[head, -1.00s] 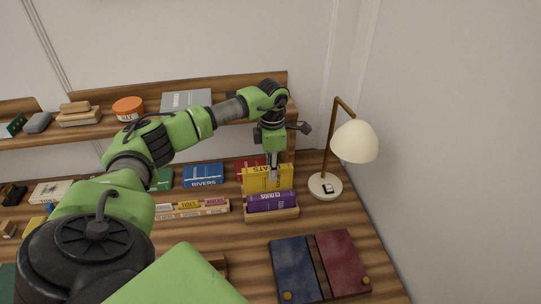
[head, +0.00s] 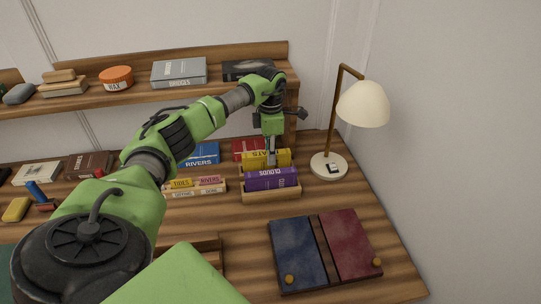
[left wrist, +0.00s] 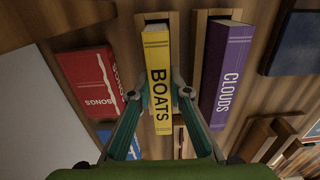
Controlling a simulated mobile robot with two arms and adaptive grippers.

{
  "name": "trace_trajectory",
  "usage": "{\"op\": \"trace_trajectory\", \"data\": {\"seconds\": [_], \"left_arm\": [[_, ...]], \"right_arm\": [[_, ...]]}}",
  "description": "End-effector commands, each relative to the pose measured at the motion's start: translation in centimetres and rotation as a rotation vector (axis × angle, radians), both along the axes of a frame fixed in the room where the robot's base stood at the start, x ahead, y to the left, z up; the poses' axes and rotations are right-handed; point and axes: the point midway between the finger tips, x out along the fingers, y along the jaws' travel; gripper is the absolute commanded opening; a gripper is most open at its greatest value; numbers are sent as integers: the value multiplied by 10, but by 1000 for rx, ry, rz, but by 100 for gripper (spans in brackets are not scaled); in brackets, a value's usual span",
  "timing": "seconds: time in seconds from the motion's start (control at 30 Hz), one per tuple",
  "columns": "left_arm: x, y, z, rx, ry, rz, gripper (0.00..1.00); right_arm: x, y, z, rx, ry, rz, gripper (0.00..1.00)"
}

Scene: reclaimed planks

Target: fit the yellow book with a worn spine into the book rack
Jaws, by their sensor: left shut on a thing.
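The yellow book (head: 283,157), marked BOATS, is upright just behind the purple CLOUDS book (head: 271,180). My left gripper (head: 271,157) is shut on it, with a finger on each side in the left wrist view (left wrist: 158,92). The wooden book rack (head: 272,197) holds the purple book upright in one slot. In the left wrist view the yellow book (left wrist: 157,55) lines up with the slot beside the purple book (left wrist: 226,70), and its end appears within the wooden frame. How deep it sits is hidden. My right gripper is out of view.
A lamp (head: 328,166) stands close on the right. A red book (head: 249,149) and a blue RIVERS book (head: 201,154) lie behind and to the left. A shelf (head: 135,91) runs along the back. A blue and red folder (head: 324,250) lies in front.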

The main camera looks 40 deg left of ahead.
Motion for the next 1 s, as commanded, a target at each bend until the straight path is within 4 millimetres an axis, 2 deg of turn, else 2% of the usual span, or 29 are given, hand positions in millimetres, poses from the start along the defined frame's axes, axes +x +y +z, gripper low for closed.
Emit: {"op": "trace_trajectory", "data": {"seconds": [0.33,0.37,0.4,0.43,0.77,0.87,1.0], "left_arm": [[0,0,-2,0,-1,0,0],[0,0,-3,0,0,0,20],[0,0,-2,-1,-1,0,31],[0,0,-2,0,0,0,34],[0,0,-1,-1,-1,0,34],[1,0,5,0,-3,0,34],[1,1,27,0,-6,1,34]], "right_arm": [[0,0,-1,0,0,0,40],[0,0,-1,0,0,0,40],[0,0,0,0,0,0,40],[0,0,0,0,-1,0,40],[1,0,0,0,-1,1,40],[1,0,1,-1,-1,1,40],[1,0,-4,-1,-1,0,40]]}}
